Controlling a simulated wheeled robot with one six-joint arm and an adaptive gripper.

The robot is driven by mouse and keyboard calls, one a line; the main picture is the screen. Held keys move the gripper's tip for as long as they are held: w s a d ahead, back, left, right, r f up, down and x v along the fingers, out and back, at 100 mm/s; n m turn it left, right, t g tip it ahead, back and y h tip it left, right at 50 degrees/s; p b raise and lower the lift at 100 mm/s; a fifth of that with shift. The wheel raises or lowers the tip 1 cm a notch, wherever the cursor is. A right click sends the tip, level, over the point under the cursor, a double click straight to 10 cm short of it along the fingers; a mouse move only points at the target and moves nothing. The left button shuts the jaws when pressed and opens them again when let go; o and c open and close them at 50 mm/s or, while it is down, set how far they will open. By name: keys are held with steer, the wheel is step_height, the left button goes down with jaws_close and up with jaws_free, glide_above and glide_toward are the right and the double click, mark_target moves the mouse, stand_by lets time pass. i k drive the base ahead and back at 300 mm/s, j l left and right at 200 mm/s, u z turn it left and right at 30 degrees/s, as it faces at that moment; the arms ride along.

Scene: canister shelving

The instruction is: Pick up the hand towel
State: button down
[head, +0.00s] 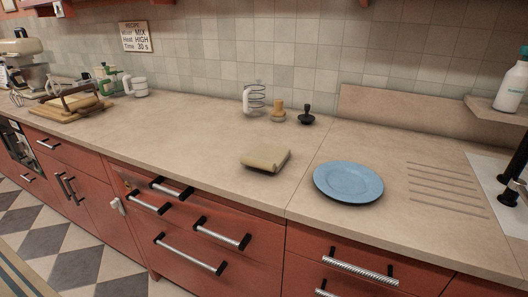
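The hand towel (265,157) appears to be the folded beige cloth lying on the countertop, just left of the blue plate and a little back from the counter's front edge. It lies flat in a small thick stack. Nothing covers it. My gripper does not show in the head view.
A blue plate (348,182) lies right of the towel. A sink (505,185) is at right. The counter (185,135) left of the towel is clear.

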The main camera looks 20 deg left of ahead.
mark_target(271, 157)
steer(key=u, duration=1.15)
